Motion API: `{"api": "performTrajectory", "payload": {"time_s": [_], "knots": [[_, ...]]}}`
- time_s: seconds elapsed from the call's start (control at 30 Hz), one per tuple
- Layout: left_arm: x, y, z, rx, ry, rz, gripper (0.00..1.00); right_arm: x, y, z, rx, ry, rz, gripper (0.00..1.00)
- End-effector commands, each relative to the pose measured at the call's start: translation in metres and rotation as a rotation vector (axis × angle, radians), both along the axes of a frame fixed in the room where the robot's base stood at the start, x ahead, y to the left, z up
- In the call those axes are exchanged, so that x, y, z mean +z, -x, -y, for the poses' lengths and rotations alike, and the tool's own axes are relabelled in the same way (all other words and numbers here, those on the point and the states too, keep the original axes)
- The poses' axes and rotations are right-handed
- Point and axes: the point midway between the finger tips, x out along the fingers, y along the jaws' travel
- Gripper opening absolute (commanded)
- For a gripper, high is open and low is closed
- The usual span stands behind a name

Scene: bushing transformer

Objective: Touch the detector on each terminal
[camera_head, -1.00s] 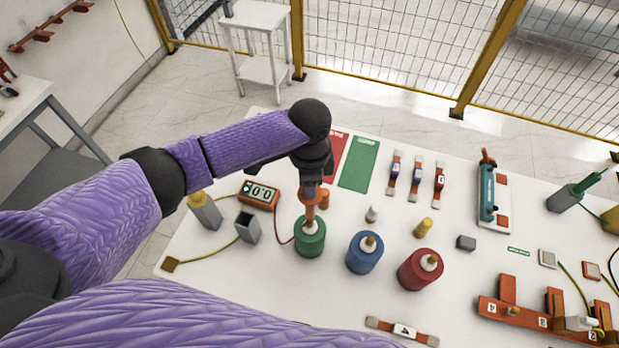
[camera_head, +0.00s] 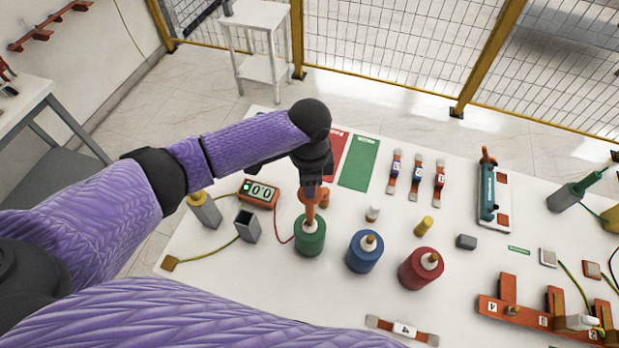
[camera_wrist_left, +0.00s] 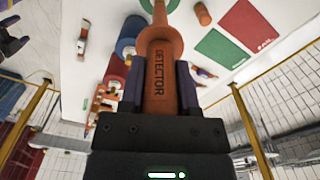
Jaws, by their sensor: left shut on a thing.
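My left gripper (camera_head: 313,178) is shut on the orange detector (camera_head: 310,208), which points down over the green terminal (camera_head: 310,238). In the left wrist view the detector (camera_wrist_left: 160,75), lettered DETECTOR, sits between the fingers of the gripper (camera_wrist_left: 158,90). Its tip is at the top of the green terminal; I cannot tell if they touch. A blue terminal (camera_head: 362,256) and a red terminal (camera_head: 417,270) stand to the right, each with a brass top. An orange meter (camera_head: 259,193) reading 0.0 with a green light is wired toward the green terminal area. My right gripper is not in view.
A grey open box (camera_head: 247,227) and a grey block with a yellow top (camera_head: 204,210) stand at the left. A white cap (camera_head: 373,213) and a yellow cylinder (camera_head: 424,227) stand behind the terminals. Orange brackets (camera_head: 520,315) lie at the front right.

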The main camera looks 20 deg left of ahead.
Motion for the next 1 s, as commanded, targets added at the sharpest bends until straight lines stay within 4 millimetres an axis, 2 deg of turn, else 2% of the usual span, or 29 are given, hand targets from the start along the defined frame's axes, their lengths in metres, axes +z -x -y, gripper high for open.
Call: {"api": "performTrajectory", "payload": {"time_s": [0.07,0.33,0.53,1.0], "knots": [[0.003,0.0,0.0,0.0,0.0,0.0,0.0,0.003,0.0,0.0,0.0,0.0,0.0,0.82],[0.033,0.0,0.0,0.0,0.0,-0.001,0.0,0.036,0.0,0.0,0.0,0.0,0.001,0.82],[0.053,0.0,0.0,0.0,0.002,0.002,0.0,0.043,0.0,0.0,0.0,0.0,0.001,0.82],[0.098,0.0,0.0,0.0,0.001,0.001,0.0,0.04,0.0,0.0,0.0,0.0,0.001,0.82]]}}
